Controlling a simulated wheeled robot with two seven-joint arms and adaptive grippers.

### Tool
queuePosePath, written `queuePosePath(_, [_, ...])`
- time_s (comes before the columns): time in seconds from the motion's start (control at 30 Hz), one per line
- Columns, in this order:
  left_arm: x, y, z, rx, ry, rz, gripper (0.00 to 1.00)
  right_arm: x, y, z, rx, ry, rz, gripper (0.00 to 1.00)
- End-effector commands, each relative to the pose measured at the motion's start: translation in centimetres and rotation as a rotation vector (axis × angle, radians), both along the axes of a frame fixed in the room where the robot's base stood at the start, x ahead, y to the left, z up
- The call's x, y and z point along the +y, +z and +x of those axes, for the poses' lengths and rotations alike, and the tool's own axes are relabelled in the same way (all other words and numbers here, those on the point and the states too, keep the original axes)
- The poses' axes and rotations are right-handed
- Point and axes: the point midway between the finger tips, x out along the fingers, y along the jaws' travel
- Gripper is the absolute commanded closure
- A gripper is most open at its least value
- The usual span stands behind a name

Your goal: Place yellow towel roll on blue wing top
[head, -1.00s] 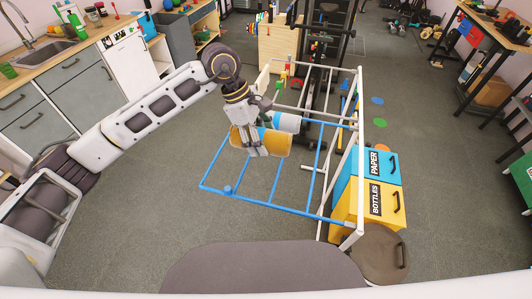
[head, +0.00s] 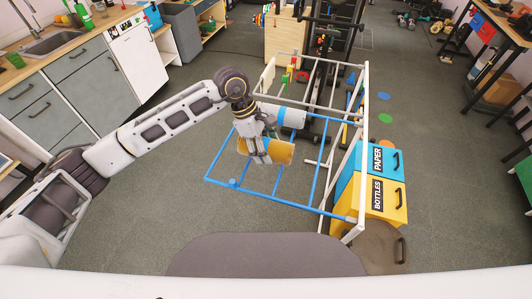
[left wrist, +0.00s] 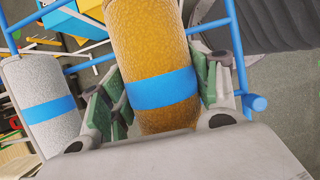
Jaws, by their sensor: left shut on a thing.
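The yellow towel roll (head: 284,153) has a blue band, seen in the left wrist view (left wrist: 163,91). My left gripper (head: 259,158) is shut on it, with a finger on each side in the left wrist view (left wrist: 157,98). The roll lies across the picture over the blue wing (head: 236,185) of the drying rack. I cannot tell whether it touches the bars. The fingers hide part of it in the head view. My right gripper is not in view.
A white roll with a blue band (head: 270,111) lies at the wing's far side, close behind the yellow roll. White rack posts (head: 364,110) rise on the right. Blue and yellow bins (head: 390,205) stand beside the rack. The wing's near part is bare.

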Motion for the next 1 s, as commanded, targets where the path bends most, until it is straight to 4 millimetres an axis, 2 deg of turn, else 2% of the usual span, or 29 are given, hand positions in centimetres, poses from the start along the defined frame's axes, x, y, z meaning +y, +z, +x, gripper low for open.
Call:
queuePosePath(0.3, [0.0,-2.9,0.0,0.001,0.001,0.0,0.72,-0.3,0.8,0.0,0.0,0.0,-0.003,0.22])
queuePosePath(0.8, [0.0,-3.5,0.0,0.0,0.0,0.001,0.72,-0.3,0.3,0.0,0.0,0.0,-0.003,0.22])
queuePosePath(0.83, [0.0,-3.5,0.0,0.001,0.0,0.001,0.36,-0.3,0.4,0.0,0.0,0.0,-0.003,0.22])
queuePosePath(1.0, [0.0,-3.4,0.0,0.0,0.0,0.001,0.17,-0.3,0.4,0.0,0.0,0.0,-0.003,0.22])
